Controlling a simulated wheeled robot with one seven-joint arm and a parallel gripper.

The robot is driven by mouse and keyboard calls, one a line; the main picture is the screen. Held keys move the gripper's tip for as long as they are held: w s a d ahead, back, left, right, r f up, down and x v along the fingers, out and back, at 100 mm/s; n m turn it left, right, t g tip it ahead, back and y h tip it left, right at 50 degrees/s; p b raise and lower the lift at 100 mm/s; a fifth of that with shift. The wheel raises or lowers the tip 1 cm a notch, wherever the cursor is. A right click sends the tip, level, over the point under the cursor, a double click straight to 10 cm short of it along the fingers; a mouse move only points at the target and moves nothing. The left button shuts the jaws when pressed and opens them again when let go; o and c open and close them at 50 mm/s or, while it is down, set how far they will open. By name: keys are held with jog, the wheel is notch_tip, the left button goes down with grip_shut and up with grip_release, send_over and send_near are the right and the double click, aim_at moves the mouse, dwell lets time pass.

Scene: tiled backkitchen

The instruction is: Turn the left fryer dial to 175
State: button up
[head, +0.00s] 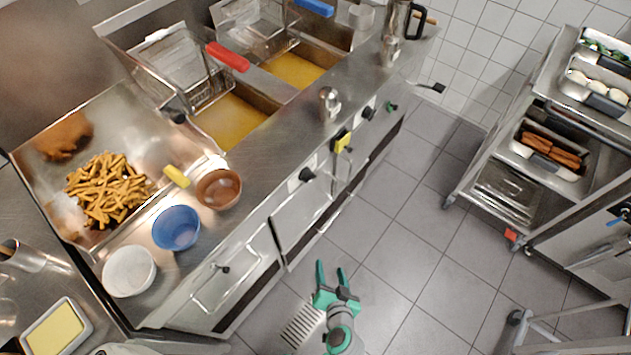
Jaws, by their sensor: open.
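The left fryer dial (307,174) is a small black knob on the steel front panel below the left oil vat (232,120). Its pointer and any numbers are too small to read. A second black dial (368,113) sits farther right along the same panel. My gripper (331,267), with green fingers, is open and empty over the floor in front of the fryer cabinet. It is apart from the left dial, below and slightly right of it in the picture.
A yellow-topped item (342,141) hangs on the panel between the dials, and a green knob (391,106) is farther right. A handle (432,88) juts from the counter end. A steel rack (525,175) stands right. The tiled floor (400,230) between is clear.

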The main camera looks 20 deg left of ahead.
jog(key=w+a+r+n+y, duration=0.1)
jog(key=w+a+r+y, duration=0.15)
jog(key=w, duration=0.35)
jog(key=n+g+y, duration=0.4)
jog(key=n+y, duration=0.4)
jog(key=y, duration=0.2)
send_near(308, 176)
jog(key=f+x, duration=0.1)
jog(key=x, duration=0.6)
jog(key=shift+w+a+f, duration=0.25)
jog(key=shift+w+f, duration=0.15)
jog(key=shift+w, duration=0.05)
jog(key=shift+h, duration=0.25)
jog(key=c, duration=1)
